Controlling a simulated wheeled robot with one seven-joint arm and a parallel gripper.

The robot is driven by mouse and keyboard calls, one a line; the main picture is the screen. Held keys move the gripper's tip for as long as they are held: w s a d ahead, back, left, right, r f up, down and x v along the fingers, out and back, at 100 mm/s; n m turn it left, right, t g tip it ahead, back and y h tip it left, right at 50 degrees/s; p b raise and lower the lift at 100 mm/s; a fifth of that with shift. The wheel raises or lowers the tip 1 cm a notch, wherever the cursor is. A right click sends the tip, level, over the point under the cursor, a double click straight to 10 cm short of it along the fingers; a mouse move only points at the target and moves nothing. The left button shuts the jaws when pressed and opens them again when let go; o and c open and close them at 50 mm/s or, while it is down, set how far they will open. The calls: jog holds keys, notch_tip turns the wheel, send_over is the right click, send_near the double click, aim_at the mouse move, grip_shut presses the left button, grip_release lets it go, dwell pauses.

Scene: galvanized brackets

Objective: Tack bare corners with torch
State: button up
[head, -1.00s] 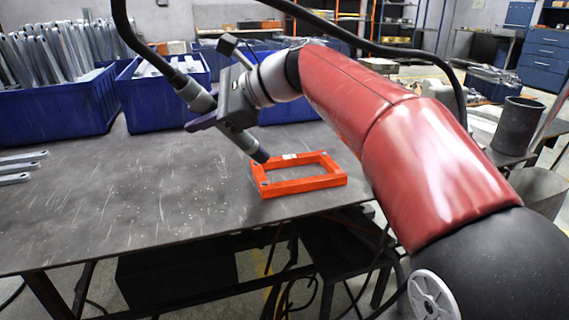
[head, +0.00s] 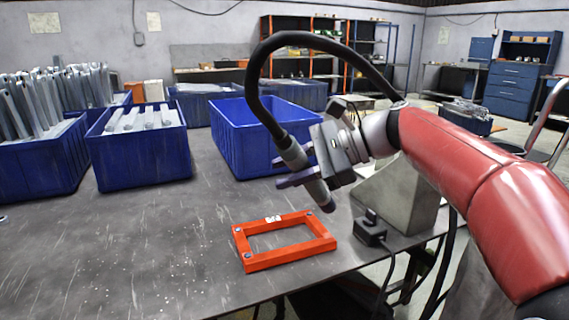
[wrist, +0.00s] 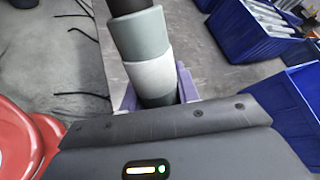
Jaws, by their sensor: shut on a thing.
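An orange rectangular frame (head: 288,259) lies flat on the grey metal table, with a small white label on its far bar. Small round marks show at its corners; I cannot tell which are tacked. My gripper (head: 301,164) is shut on the torch (head: 318,191), a grey cylinder with a black hose from its top. The torch tilts, its dark tip down and to the right, just right of the frame's far right corner. It seems apart from the frame, though its height is unclear. In the wrist view the torch (wrist: 151,55) sits between the purple fingers; its tip is hidden.
Blue bins (head: 140,160) with metal brackets stand along the table's back left. An empty-looking blue bin (head: 235,150) stands behind the frame. A grey block (head: 398,200) and a small black device (head: 369,232) stand at the right edge. The table's left front is clear.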

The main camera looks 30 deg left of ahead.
jog(key=shift+d, duration=0.15)
notch_tip(320, 180, down, 6)
jog(key=b, duration=0.5)
jog(key=shift+f, duration=0.55)
dwell(3.3)
jog(key=shift+r+p, duration=0.15)
jog(key=shift+p, duration=0.15)
notch_tip(320, 180, up, 6)
jog(key=p, duration=0.4)
dwell(0.4)
